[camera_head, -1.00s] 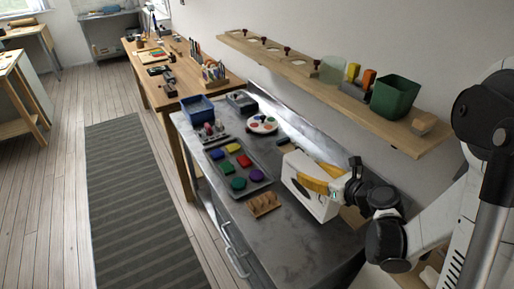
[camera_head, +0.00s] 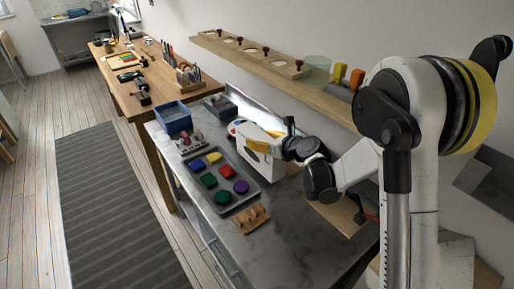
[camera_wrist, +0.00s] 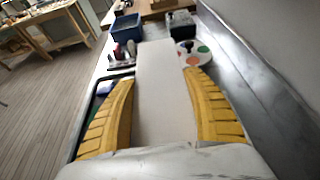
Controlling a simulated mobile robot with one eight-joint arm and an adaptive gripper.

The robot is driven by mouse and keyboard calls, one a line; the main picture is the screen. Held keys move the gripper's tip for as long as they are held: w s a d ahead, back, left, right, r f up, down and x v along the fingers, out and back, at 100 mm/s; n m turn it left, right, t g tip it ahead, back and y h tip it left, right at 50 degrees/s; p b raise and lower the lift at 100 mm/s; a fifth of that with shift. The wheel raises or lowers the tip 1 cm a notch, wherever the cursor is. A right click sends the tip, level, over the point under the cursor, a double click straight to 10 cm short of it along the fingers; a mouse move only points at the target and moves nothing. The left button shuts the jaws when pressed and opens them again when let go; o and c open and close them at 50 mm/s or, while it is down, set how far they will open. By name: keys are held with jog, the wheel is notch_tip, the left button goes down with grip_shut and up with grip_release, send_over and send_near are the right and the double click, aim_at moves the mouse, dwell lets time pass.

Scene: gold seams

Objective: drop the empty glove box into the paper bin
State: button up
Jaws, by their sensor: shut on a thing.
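The glove box (camera_head: 255,163) is a white carton with a dark oval opening in its side. My gripper (camera_head: 258,145) holds it over the grey bench, beyond the tray of coloured pieces. In the wrist view, the pale box (camera_wrist: 165,100) stands between the yellow fingers of my gripper (camera_wrist: 160,77), one finger on each side. The gap between the box's underside and the bench is hard to judge. I cannot pick out a paper bin in either current view.
The grey bench (camera_head: 290,225) carries a tray of coloured pieces (camera_head: 243,202), a wooden rack (camera_head: 252,219), a blue bin (camera_head: 172,117) and a dark box (camera_head: 219,107). A wall shelf (camera_head: 262,67) runs above. The striped rug (camera_head: 110,200) and floor at left are clear.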

jog(key=shift+w+a, duration=0.5)
jog(key=shift+w, duration=0.2)
notch_tip(320, 180, down, 4)
jog(key=shift+r+b, duration=0.15)
jog(key=shift+b, duration=1)
jog(key=shift+r, duration=0.15)
jog(key=o, duration=0.8)
jog(key=shift+f, duration=0.25)
jog(key=o, duration=0.4)
jog(key=shift+r, duration=0.1)
jog(key=shift+o, duration=0.2)
